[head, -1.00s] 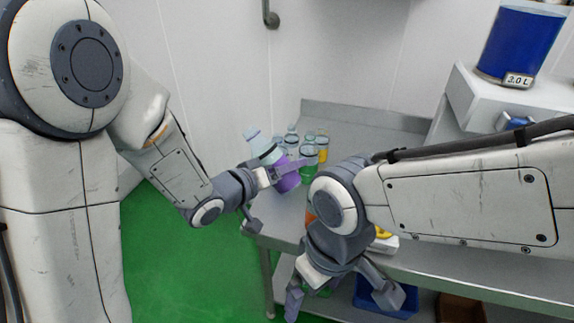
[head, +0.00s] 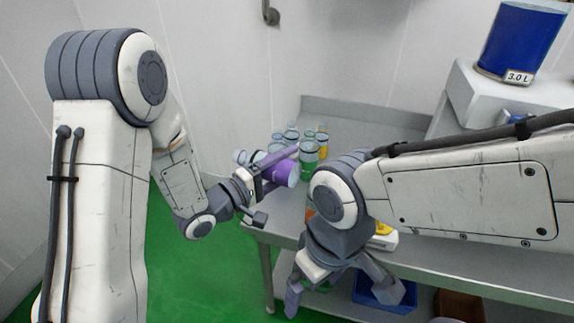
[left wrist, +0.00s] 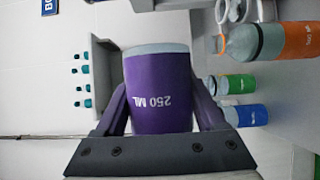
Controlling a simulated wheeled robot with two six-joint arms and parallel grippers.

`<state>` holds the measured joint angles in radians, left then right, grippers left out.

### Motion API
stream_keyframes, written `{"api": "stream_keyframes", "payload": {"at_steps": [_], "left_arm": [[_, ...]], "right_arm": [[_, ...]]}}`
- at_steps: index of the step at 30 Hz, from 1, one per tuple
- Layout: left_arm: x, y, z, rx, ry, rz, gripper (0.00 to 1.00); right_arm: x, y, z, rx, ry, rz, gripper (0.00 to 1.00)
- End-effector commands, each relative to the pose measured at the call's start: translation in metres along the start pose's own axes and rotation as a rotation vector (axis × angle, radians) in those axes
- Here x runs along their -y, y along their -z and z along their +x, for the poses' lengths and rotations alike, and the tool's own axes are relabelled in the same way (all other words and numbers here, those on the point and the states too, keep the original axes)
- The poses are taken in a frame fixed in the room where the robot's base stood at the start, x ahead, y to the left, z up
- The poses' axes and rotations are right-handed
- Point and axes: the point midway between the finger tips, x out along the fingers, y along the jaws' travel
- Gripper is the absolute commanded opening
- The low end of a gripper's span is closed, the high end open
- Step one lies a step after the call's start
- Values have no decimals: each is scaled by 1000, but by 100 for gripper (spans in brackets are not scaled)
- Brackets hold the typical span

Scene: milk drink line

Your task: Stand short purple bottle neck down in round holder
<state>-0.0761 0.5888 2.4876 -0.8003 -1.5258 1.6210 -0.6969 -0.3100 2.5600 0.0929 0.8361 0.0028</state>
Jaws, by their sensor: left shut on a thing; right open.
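The short purple bottle (head: 284,173) is in my left gripper (head: 264,186), held above the left end of the table. My right gripper (head: 342,297) is open and empty, low in front of the table edge. I cannot make out the round holder for certain; a white ring (left wrist: 240,15) shows partly at the top of the left wrist view.
An orange-labelled bottle (left wrist: 285,41) shows in the left wrist view. A blue bin (head: 385,298) is on the lower shelf. My right arm covers much of the table.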

Motion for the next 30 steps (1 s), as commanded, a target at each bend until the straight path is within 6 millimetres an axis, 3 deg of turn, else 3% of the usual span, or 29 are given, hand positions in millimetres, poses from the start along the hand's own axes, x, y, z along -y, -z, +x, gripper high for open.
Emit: {"api": "stream_keyframes", "payload": {"at_steps": [7,16,27,30], "left_arm": [[0,0,0,-1,-6,-15,20],[2,-1,0,1,-174,-423,20],[0,0,0,0,-205,-496,20],[2,-1,0,2,-244,-594,19]], "right_arm": [[0,0,0,0,0,0,100],[-1,0,9,0,0,0,100],[-1,0,9,0,0,0,100],[-1,-1,12,0,0,0,100]]}}
